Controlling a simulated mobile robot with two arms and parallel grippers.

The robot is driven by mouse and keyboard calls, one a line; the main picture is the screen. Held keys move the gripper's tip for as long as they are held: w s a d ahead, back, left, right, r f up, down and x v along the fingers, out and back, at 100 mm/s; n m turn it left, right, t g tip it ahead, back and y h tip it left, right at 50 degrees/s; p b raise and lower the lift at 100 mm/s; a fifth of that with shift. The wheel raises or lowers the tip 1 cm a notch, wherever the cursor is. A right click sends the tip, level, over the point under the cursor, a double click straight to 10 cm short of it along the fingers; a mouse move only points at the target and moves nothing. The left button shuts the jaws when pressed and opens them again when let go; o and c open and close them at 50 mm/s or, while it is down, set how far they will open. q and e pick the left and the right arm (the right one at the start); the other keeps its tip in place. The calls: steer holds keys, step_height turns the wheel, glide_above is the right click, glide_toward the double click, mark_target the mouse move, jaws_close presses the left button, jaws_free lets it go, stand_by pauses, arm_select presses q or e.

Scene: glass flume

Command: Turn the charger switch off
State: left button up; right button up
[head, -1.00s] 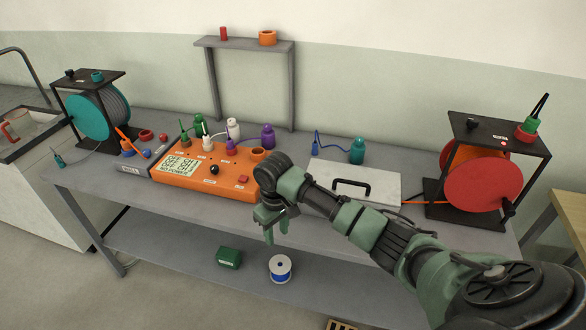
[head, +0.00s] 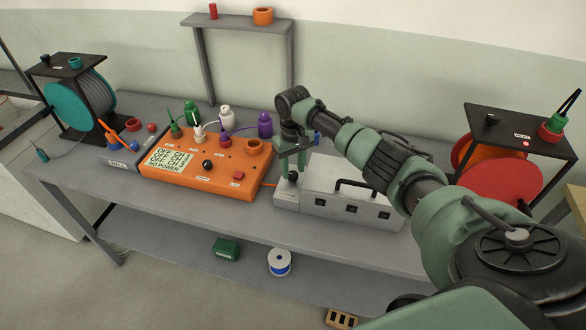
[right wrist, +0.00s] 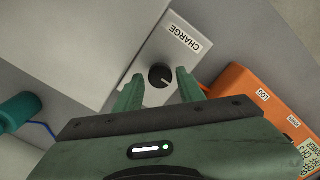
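The charger is a pale grey box (head: 328,203) on the bench with a handle on top and dark sockets in its front. At its left end is a black round knob (head: 292,177), which shows clearly beside the CHARGE label in the right wrist view (right wrist: 160,75). The knob's pointer setting is too small to read. My right gripper (head: 291,167) points down over the knob. Its two green fingers (right wrist: 158,84) are open, one on each side of the knob, with gaps between. I cannot tell how far down they reach. My left gripper is out of view.
An orange control box (head: 205,175) reading NO POWER stands just left of the charger, with several coloured bottles behind it. A red reel (head: 500,185) in a black frame stands at right. A grey shelf stand (head: 238,22) is behind.

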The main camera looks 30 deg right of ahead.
steer(key=shift+f, duration=0.5)
steer(key=shift+w+f, duration=0.1)
steer(key=shift+f, duration=0.15)
jaws_close()
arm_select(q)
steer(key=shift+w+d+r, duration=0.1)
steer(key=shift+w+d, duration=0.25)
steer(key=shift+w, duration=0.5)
